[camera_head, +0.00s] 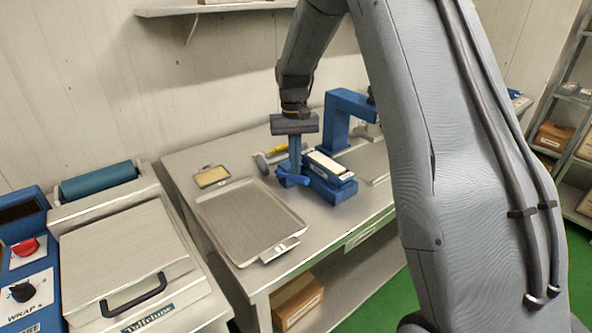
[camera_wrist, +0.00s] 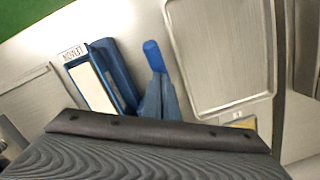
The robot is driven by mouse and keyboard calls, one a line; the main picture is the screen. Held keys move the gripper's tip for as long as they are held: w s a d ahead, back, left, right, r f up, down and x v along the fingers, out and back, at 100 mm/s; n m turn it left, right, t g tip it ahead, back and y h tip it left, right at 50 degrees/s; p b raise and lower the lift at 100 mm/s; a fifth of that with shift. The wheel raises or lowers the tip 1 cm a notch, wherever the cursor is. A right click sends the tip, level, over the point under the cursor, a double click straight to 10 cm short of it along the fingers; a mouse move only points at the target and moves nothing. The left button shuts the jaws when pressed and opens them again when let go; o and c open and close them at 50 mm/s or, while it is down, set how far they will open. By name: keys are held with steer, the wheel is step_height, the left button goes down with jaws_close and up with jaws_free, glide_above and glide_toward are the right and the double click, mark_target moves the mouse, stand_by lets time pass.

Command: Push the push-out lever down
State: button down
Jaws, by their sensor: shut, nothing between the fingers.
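A blue press block (camera_head: 334,186) with a cream bar-shaped top stands on the metal table. In the wrist view the block (camera_wrist: 105,85) has a small printed label at one end. The blue push-out lever (camera_head: 291,179) juts from its left side toward the tray. The lever's bright blue end (camera_wrist: 153,53) shows in the wrist view. My gripper (camera_head: 296,172) points down over the lever, with its grey-blue fingers (camera_wrist: 158,95) together and empty. The fingertips are at or just above the lever; I cannot tell whether they touch. The lever's inner part is hidden behind the fingers.
A metal tray (camera_head: 205,208) lies left of the lever. A small tray (camera_head: 199,180) and a yellow-handled tool (camera_head: 274,151) lie behind. A blue arched frame (camera_head: 340,108) rises behind the block. A wrapping machine (camera_head: 120,250) stands at the left.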

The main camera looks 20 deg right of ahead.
steer(key=shift+f, duration=0.8)
steer(key=shift+w, duration=0.1)
steer(key=w, duration=0.1)
steer(key=w+r, duration=0.1)
steer(key=shift+w+d, duration=0.15)
steer(key=shift+w, duration=0.25)
step_height(320, 180, up, 8)
steer(key=b, duration=0.3)
steer(key=shift+w, duration=0.45)
